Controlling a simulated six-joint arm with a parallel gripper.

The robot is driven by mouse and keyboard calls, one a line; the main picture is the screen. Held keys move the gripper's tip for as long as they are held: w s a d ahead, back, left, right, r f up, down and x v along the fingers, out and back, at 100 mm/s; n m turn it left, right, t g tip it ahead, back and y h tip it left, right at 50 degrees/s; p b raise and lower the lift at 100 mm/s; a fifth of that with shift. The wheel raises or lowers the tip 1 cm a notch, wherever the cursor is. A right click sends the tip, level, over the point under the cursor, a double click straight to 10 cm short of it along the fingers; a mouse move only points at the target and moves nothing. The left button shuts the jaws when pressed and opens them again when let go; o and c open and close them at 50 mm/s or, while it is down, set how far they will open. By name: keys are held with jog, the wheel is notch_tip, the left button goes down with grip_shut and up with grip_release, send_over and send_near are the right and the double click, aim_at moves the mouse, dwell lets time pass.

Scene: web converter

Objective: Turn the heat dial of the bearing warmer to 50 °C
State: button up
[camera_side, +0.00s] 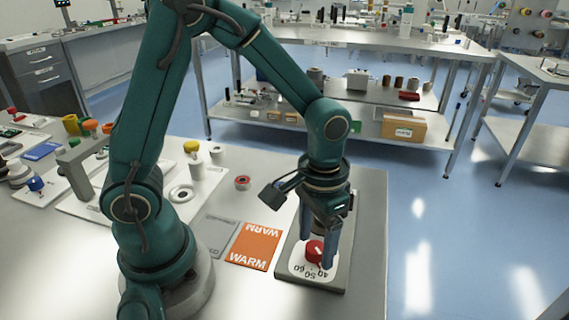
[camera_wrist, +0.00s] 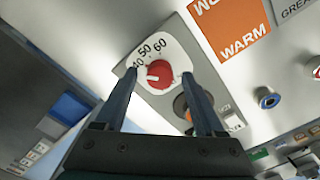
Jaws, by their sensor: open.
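The bearing warmer (camera_side: 341,270) is a grey slab at the bench's right front, with a white scale plate marked 40, 50 and 60. Its red heat dial (camera_side: 314,250) also shows in the wrist view (camera_wrist: 160,74). There the dial's white mark points left, a little below the 40 and away from the 50. My gripper (camera_side: 317,252) points down over the dial. Its open fingers stand on either side of the dial in the wrist view (camera_wrist: 159,76), with gaps visible there. Whether either finger touches the dial's side cannot be told.
An orange WARM mat (camera_side: 256,246) and a grey mat (camera_side: 218,237) lie left of the warmer. A small red-centred ring (camera_side: 242,182) stands behind them. In the wrist view, a dark round part with orange (camera_wrist: 181,105) is partly hidden by the right finger.

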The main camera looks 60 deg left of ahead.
jog(key=shift+f, duration=0.25)
jog(key=shift+c, duration=0.3)
grip_shut()
